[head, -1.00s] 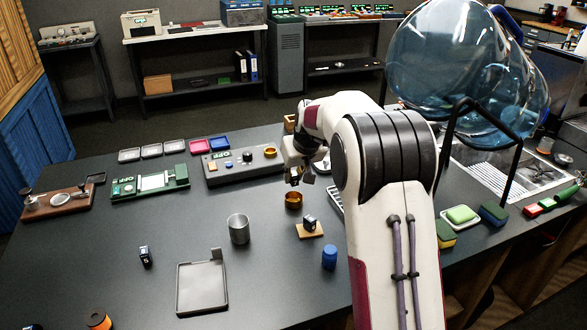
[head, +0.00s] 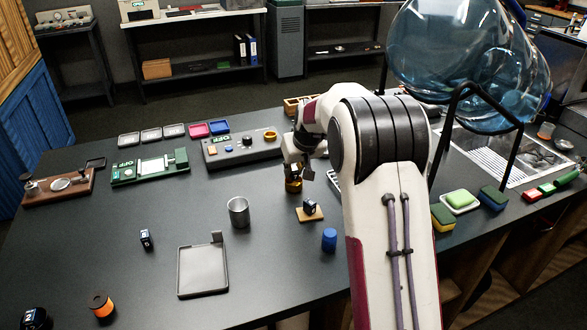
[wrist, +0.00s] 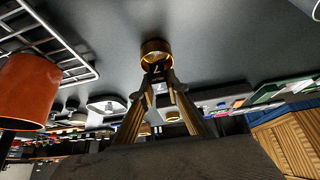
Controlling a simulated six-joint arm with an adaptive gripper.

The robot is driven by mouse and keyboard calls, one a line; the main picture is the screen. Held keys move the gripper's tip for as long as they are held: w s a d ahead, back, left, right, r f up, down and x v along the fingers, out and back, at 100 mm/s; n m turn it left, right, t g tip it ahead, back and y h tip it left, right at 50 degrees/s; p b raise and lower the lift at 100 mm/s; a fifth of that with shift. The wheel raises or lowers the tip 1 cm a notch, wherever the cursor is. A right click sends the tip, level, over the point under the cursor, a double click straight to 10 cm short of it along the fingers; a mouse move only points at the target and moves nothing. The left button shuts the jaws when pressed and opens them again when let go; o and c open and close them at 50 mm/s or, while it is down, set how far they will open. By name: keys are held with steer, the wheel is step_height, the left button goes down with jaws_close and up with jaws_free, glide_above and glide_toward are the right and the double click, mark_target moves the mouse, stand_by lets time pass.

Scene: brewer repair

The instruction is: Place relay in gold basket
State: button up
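The gold basket (head: 293,186) is a small round cup standing on the dark table, left of my arm. In the wrist view the gold basket (wrist: 155,47) lies just beyond my fingertips. My gripper (head: 296,171) points down right over it. In the wrist view my gripper (wrist: 158,88) is shut on a small black relay (wrist: 157,74) with white markings. The relay overlaps the basket's near rim in that view; I cannot tell whether it is inside the rim or just above. In the head view the relay is mostly hidden.
A similar black block (head: 309,207) sits on a wooden pad, and another (head: 146,238) stands on the table. A metal cup (head: 238,212), a blue cylinder (head: 329,239) and a square tray (head: 203,271) are nearby. A grey panel (head: 242,149) lies behind the basket.

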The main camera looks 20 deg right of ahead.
mark_target(294, 168)
steer(key=o, duration=0.4)
steer(key=shift+r, duration=0.15)
steer(key=shift+r, duration=3.4)
